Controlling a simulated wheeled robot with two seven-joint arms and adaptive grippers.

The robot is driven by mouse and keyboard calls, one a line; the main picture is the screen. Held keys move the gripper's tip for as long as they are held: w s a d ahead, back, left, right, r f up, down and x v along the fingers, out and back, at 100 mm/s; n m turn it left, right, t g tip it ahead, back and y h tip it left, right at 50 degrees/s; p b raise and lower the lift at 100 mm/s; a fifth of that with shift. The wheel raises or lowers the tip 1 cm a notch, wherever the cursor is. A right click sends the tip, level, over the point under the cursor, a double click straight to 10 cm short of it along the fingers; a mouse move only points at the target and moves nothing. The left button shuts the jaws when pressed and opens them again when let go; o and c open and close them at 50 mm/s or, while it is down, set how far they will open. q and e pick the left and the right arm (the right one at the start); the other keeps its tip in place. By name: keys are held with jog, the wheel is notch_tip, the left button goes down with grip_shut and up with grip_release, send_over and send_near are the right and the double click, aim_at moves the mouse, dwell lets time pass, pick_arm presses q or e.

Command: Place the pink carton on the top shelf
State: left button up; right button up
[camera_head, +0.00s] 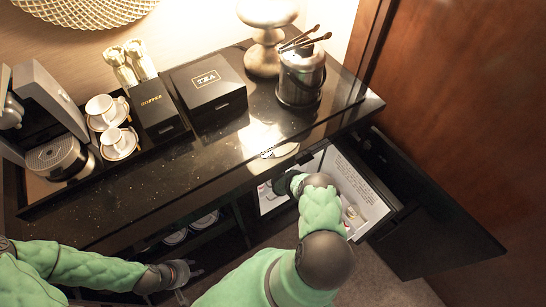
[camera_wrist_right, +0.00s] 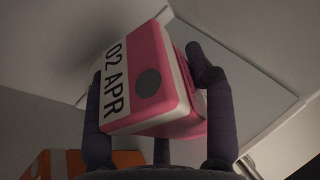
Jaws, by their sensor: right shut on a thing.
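The pink carton (camera_wrist_right: 150,75), with a white panel reading "02 APR", sits tilted between the dark fingers of my right gripper (camera_wrist_right: 160,100) in the right wrist view. The fingers close on it from both sides. In the head view my right arm reaches into the open minibar (camera_head: 268,200), and the gripper and carton are mostly hidden there. Pale interior walls and a panel, possibly a shelf (camera_wrist_right: 240,70), show around the carton in the wrist view. My left gripper (camera_head: 190,272) is empty, low in front of the cabinet, with its fingers apart.
The minibar door (camera_head: 430,235) stands open at the right, with small items (camera_head: 352,215) on its inner side. An orange object (camera_wrist_right: 65,163) shows low in the wrist view. The dark counter (camera_head: 170,195) above holds cups, a tea box (camera_head: 208,85) and an ice bucket (camera_head: 300,75).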

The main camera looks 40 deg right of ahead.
jog(key=shift+f, duration=0.1)
jog(key=o, duration=1.5)
jog(key=shift+c, duration=0.2)
jog(key=shift+s+a+r+p, duration=0.2)
jog(key=shift+s+r+p, duration=0.05)
jog(key=shift+s+p, duration=0.1)
jog(key=p+v, duration=0.4)
jog(key=v, duration=0.7)
jog(key=shift+s+a, duration=0.1)
jog(key=shift+a, duration=0.05)
